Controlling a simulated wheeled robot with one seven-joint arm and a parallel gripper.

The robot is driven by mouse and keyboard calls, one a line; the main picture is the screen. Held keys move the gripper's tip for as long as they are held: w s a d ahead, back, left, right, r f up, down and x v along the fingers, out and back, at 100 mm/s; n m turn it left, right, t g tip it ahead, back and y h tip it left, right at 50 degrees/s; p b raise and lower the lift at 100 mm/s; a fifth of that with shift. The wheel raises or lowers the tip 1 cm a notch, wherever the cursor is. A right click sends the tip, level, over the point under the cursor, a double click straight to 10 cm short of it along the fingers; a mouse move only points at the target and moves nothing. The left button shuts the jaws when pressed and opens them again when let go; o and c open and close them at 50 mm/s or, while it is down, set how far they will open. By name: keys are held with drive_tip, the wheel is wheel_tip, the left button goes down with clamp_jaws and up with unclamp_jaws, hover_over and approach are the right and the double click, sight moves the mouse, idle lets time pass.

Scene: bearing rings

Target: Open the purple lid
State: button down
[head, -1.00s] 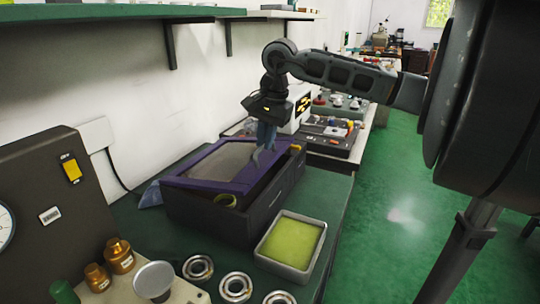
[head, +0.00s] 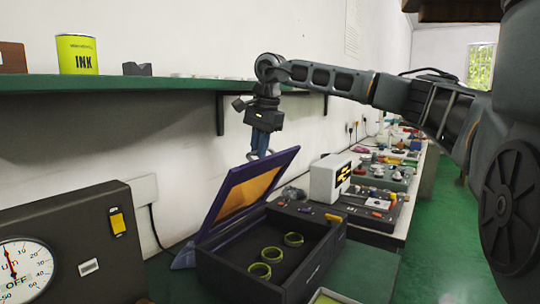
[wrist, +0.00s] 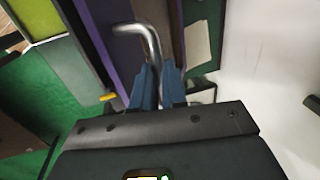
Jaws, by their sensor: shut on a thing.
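The purple lid (head: 248,192) stands tilted up steeply on its dark box (head: 232,278) in the head view. It has a purple frame around an amber, see-through panel. The box is open, and three yellow-green rings (head: 272,254) lie inside. My gripper (head: 261,151) is at the lid's raised top edge. In the wrist view its blue fingers (wrist: 157,80) are shut on a bent metal handle (wrist: 150,38), beside the purple frame (wrist: 122,45). The fingers partly hide the handle's lower part.
A dark gauge box (head: 90,235) stands at the left front. A green shelf (head: 150,87) with an ink can (head: 78,54) runs along the wall above. A white device (head: 329,179) and several small items crowd the bench behind the box.

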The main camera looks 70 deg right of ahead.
drive_tip(key=shift+w+f, duration=0.2)
drive_tip(key=shift+w, duration=0.3)
drive_tip(key=c, duration=1.5)
unclamp_jaws()
drive_tip(key=o, duration=0.3)
drive_tip(key=shift+r, duration=0.1)
drive_tip(key=shift+o, duration=0.2)
drive_tip(key=shift+r, duration=0.1)
drive_tip(key=v, duration=0.7)
drive_tip(key=shift+r+b, duration=0.3)
drive_tip(key=shift+b, duration=0.05)
drive_tip(key=shift+s, duration=0.1)
